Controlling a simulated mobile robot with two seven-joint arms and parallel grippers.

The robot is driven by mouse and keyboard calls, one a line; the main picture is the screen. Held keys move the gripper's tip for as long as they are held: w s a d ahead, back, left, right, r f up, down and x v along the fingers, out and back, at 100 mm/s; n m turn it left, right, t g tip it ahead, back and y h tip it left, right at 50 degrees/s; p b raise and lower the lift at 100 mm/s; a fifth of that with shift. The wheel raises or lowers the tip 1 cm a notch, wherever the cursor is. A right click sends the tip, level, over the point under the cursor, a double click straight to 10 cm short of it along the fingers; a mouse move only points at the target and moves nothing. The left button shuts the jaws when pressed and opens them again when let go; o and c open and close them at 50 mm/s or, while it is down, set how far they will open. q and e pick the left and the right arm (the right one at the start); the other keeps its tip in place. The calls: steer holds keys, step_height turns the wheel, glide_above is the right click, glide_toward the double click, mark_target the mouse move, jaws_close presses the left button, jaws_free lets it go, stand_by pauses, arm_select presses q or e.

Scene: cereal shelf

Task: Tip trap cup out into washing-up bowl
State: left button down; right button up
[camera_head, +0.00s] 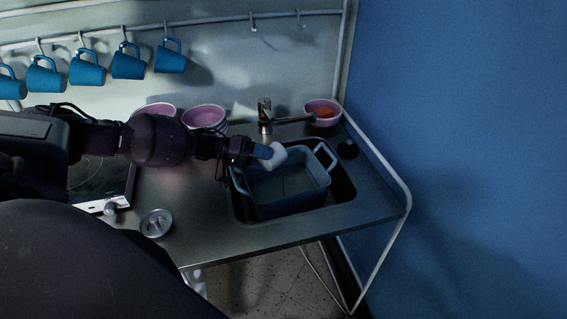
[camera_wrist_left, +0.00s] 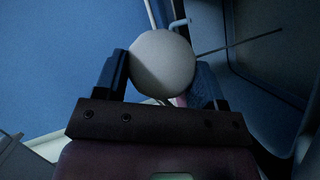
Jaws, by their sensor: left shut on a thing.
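The trap cup (camera_head: 275,154) is small and whitish and lies tilted, close to sideways, in my left gripper (camera_head: 262,153). That gripper is shut on it, above the left back part of the washing-up bowl (camera_head: 292,204). In the left wrist view the cup (camera_wrist_left: 162,62) is a pale round shape between the two fingers (camera_wrist_left: 160,80). I cannot see into the cup. The bowl is blue-grey, rectangular, with handles, and stands in the sink. Its visible floor looks bare. My right gripper is not in view.
A tap (camera_head: 264,115) stands behind the bowl. Pink bowls (camera_head: 205,118) stand at the back left, and one (camera_head: 323,112) at the back right holds something orange. A metal lid-like disc (camera_head: 157,223) lies on the counter's left front. Blue mugs (camera_head: 87,70) hang above.

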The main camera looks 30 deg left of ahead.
arm_select(q)
steer(key=shift+w+d+r+p, duration=0.1)
steer(key=shift+r+p, duration=0.15)
steer(key=shift+p, duration=0.15)
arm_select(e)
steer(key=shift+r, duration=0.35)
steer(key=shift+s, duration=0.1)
arm_select(q)
steer(key=shift+p, duration=0.45)
steer(key=shift+r+n+g, duration=0.1)
steer(key=shift+n+g, duration=0.2)
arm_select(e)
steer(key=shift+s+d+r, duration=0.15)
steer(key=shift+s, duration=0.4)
arm_select(q)
steer(key=shift+w+r+y+p, duration=0.15)
steer(key=shift+y+p, duration=0.15)
steer(key=shift+p, duration=0.35)
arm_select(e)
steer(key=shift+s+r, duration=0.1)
